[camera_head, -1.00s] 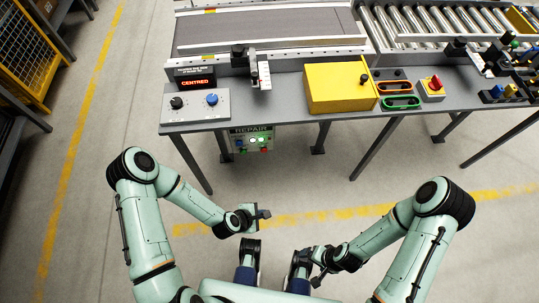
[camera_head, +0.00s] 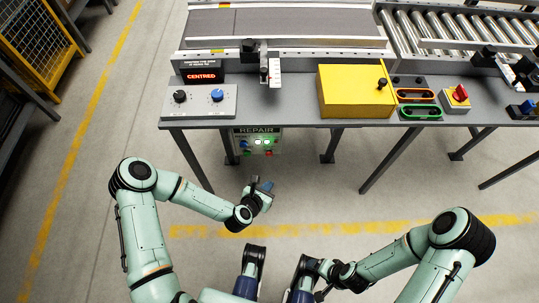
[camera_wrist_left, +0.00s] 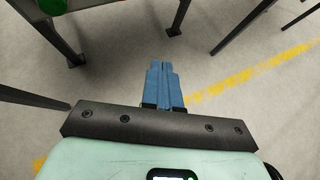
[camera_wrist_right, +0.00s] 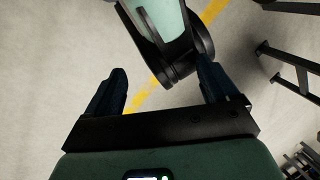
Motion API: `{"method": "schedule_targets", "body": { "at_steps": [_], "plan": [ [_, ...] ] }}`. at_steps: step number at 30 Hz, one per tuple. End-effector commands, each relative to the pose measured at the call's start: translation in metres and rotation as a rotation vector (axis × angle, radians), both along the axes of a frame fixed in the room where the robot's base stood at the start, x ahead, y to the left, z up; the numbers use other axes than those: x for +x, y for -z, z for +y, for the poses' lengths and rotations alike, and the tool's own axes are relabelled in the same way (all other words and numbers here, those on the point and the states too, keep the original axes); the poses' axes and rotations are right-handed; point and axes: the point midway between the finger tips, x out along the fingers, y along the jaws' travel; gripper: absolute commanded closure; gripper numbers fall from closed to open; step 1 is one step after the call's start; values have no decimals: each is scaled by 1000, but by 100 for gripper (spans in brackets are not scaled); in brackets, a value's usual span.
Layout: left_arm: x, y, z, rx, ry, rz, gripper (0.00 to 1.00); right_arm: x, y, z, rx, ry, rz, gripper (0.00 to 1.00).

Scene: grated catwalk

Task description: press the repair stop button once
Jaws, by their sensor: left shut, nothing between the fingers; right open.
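The repair panel (camera_head: 257,142) is a small box marked REPAIR, hanging under the front edge of the bench. It carries several small buttons, two lit whitish-green, one red at the lower right; their labels are too small to read. My left gripper (camera_head: 266,186) is in front of and below the panel, apart from it. Its blue fingers are together and empty in the left wrist view (camera_wrist_left: 163,72). My right gripper (camera_wrist_right: 162,80) is open, its dark fingers wide apart, with a part of my own body beyond them. It is low and near my base, far from the panel.
The bench (camera_head: 290,108) carries a grey box with two knobs (camera_head: 200,100), a CENTRED display (camera_head: 203,76), a yellow box (camera_head: 352,91) and a red switch (camera_head: 458,96). Bench legs (camera_head: 388,165) flank the panel space. The floor in front is clear.

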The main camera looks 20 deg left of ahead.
Motion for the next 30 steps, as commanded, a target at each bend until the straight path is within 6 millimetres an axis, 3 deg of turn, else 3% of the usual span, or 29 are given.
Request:
{"method": "schedule_targets", "body": {
  "at_steps": [18, 30],
  "plan": [
    [69, 1, 20, 2, 0, -2, 100, 21, 18, -10, -27, 24, -56, 13],
    [84, 0, 24, 1, 2, 0, 100, 25, 20, -12, -32, 29, -68, 13]
  ]
}}
